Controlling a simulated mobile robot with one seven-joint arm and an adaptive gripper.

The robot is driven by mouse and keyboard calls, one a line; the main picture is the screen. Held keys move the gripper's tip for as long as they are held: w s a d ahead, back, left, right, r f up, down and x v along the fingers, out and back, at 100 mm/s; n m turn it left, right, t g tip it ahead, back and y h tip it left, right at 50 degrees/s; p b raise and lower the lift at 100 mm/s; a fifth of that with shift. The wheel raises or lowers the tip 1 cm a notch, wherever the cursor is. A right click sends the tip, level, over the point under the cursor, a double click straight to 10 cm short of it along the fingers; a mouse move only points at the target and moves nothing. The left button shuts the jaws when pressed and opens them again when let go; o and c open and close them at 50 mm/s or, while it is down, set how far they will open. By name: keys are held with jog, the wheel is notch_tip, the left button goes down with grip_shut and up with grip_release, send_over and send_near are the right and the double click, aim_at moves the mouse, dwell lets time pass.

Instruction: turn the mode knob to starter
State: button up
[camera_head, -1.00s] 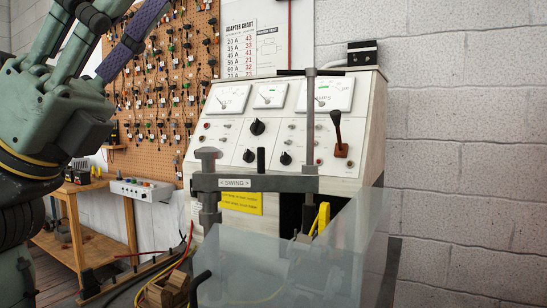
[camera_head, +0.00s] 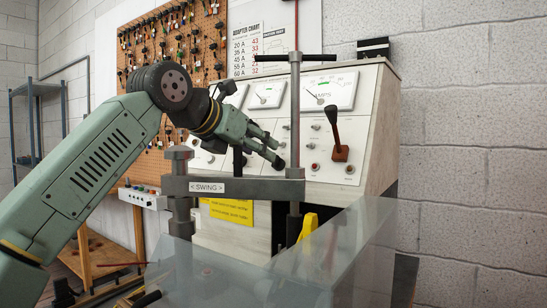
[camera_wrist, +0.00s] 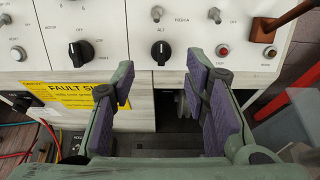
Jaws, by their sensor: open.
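The mode knob (camera_wrist: 160,52) is black with a white pointer line and sits on the white panel below an "ALT" label. Its pointer is turned up toward that label. No starter label is readable. My gripper (camera_wrist: 161,66) is open, its purple-padded fingers on either side of the knob's line in the wrist view. The knob lies just beyond the fingertips and looks roughly centred between them; I cannot tell whether they touch it. In the head view my gripper (camera_head: 277,150) reaches the panel from the left, with a dark knob at its tips.
A second black knob (camera_wrist: 80,52) is left of the fingers. A red button (camera_wrist: 223,50) and an orange-based lever (camera_head: 340,152) are to the right.

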aim_at(273, 166)
jog(key=x, duration=0.6)
jog(key=shift+w+d+p, duration=0.2)
jog(key=shift+d+p, duration=0.05)
jog(key=shift+p, duration=0.15)
grip_shut()
